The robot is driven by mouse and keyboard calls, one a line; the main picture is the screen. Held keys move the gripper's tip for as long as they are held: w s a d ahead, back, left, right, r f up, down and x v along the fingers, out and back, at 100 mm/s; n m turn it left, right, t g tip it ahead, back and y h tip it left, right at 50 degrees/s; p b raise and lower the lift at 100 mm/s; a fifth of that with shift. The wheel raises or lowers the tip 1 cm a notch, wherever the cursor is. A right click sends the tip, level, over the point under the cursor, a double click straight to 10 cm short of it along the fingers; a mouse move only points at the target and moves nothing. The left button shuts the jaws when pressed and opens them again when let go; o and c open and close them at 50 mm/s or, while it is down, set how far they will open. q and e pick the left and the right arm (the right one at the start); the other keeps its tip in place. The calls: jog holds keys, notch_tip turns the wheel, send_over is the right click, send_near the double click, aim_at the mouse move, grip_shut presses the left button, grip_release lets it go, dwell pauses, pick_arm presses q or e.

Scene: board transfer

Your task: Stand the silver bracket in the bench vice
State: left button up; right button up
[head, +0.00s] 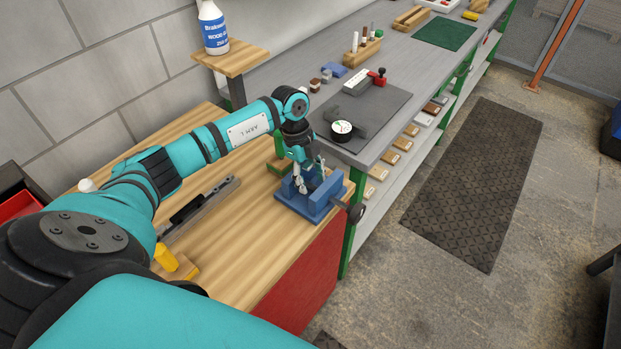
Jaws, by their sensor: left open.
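The blue bench vice (322,204) is fixed near the right front corner of the wooden bench, its dark handle pointing to the right. My left gripper (311,178) points down right over the vice, with its fingers open. A small silver piece, apparently the silver bracket (300,185), shows at the vice jaws between or beside my fingertips. It is small and partly covered, so I cannot tell exactly how it sits or whether a finger touches it. My right gripper is not in view.
A dark clamp-like bar (198,208) and a yellow-handled tool (175,264) lie on the wooden bench. A green block (279,168) is behind the vice. A bottle (213,28) stands on a raised shelf. The grey bench beyond holds a dark mat (385,100) and a round gauge (341,130).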

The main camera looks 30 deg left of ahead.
pick_arm(q)
jog(key=shift+w+a+r, duration=0.1)
jog(key=shift+w+a, duration=0.05)
jog(key=shift+a, duration=0.7)
jog(key=shift+d, duration=0.1)
jog(key=v, duration=1)
jog(key=shift+r, duration=1.05)
